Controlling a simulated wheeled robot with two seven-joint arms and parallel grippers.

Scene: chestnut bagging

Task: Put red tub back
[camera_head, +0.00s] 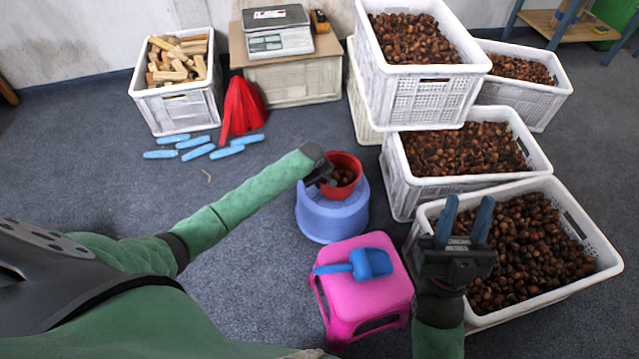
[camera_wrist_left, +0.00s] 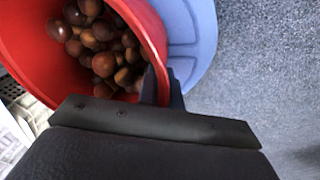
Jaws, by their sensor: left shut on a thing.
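The red tub (camera_head: 345,161) with chestnuts in it is at the blue stool (camera_head: 331,218); I cannot tell if it rests on the seat or is held just above it. My left gripper (camera_head: 326,174) is shut on the tub's left rim. In the left wrist view the red tub (camera_wrist_left: 30,52) shows its chestnuts, with the blue stool (camera_wrist_left: 192,40) behind it and one dark finger (camera_wrist_left: 150,88) inside the rim. My right gripper (camera_head: 463,222) is open and empty, with blue fingers pointing up, over the near edge of the lower right crate.
A blue scoop (camera_head: 370,264) lies on the pink stool (camera_head: 362,310). White crates of chestnuts (camera_head: 398,195) stand at the right. A crate of wood (camera_head: 180,108), a scale (camera_head: 277,38), red netting (camera_head: 240,105) and several blue pieces (camera_head: 197,152) are at the back left.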

